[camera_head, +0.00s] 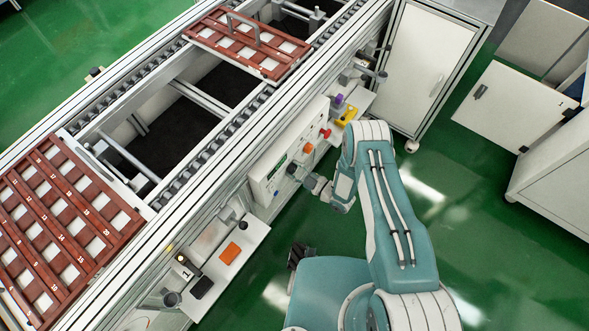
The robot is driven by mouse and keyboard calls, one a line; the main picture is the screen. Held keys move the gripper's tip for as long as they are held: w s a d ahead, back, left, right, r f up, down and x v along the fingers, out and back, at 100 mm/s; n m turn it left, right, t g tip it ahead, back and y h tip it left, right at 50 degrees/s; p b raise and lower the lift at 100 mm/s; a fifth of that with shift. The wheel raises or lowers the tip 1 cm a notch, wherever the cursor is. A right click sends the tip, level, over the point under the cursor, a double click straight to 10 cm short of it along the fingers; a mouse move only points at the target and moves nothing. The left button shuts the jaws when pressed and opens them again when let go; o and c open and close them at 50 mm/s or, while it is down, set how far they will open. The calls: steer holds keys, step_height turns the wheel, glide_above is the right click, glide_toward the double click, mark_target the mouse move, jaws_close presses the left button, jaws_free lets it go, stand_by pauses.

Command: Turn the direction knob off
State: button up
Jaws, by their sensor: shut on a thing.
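A white control panel (268,181) is fixed to the near side of the conveyor. It carries a small green display or label, an orange knob or button (308,148) and a red one (326,133). My gripper (292,170) is at the panel face, left of and below the orange one. It is shut on a small dark part there, which fits the direction knob. The fingers mostly hide this knob, so its setting cannot be read.
A white shelf (240,262) with an orange item (230,252) and a black item lies left of my gripper. A yellow box (346,115) sits right of the panel. Brown numbered trays (50,165) lie on the conveyor. A white cabinet (430,65) stands behind.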

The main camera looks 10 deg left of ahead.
steer(key=shift+a, duration=0.1)
stand_by(0.3)
steer(key=o, duration=1.1)
steer(key=shift+o, duration=0.2)
steer(key=v, duration=1.2)
steer(key=shift+f, duration=0.1)
